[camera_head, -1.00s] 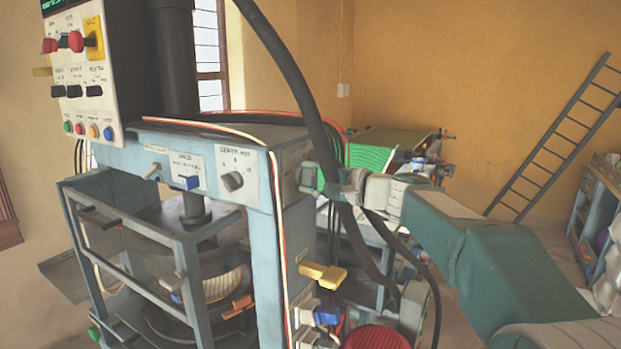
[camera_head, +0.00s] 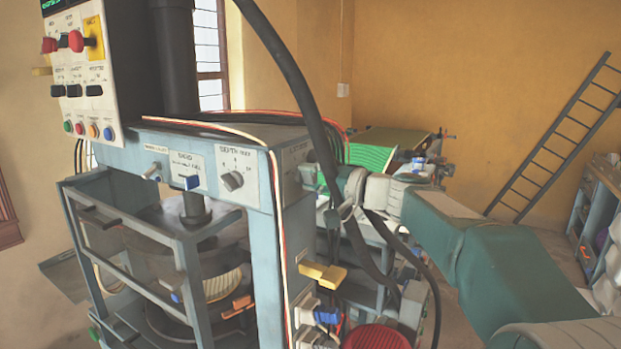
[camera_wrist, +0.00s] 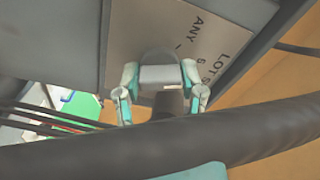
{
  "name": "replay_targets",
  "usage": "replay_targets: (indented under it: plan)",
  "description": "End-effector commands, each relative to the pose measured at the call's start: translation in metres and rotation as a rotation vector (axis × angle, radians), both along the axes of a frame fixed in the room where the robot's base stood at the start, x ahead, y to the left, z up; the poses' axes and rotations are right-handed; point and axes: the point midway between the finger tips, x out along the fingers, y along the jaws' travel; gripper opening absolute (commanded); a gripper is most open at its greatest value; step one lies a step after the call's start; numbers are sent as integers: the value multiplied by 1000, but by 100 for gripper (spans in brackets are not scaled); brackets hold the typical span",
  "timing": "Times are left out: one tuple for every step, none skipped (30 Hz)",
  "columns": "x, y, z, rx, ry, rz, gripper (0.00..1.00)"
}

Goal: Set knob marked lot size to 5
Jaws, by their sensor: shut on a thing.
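The lot size plate (camera_wrist: 200,42) shows in the wrist view, with "LOT S", "ANY" and "6" readable and the rest cut off or covered. The grey lot size knob (camera_wrist: 158,57) stands out from this plate. My gripper (camera_wrist: 160,78) is shut on the knob, one finger on each side. In the head view the plate (camera_head: 294,152) is on the right end face of the press's blue-grey beam. My gripper (camera_head: 318,172) reaches it from the right and hides the knob there. The knob's setting cannot be read.
A thick black cable (camera_head: 288,70) hangs down past my gripper, and crosses close in front of it in the wrist view (camera_wrist: 70,153). A depth knob (camera_head: 232,181) is on the neighbouring face. A yellow handle (camera_head: 322,275) sticks out below.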

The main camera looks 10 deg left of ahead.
Motion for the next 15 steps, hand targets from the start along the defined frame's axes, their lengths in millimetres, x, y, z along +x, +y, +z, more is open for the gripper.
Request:
replay_targets:
  plan:
    - [0, 1, -8, -11, 9, 5, 4]
    - [0, 1, -8, -11, 8, 5, 4]
    - [0, 2, -8, -11, 7, 5, 4]
    - [0, 2, -8, -11, 7, 5, 4]
    - [0, 2, -8, -11, 7, 5, 4]
    - [0, 2, -8, -11, 7, 5, 4]
    - [0, 2, -8, -11, 7, 5, 4]
    - [0, 2, -8, -11, 8, 5, 4]
    - [0, 2, -8, -11, 8, 5, 4]
    - [0, 2, -8, -11, 8, 5, 4]
    - [0, 2, -8, -11, 8, 5, 4]
    - [0, 2, -8, -11, 8, 5, 65]
    - [0, 2, -8, -11, 8, 5, 78]
    - [0, 1, -8, -10, 8, 6, 86]
    - [0, 1, -7, -10, 8, 5, 86]
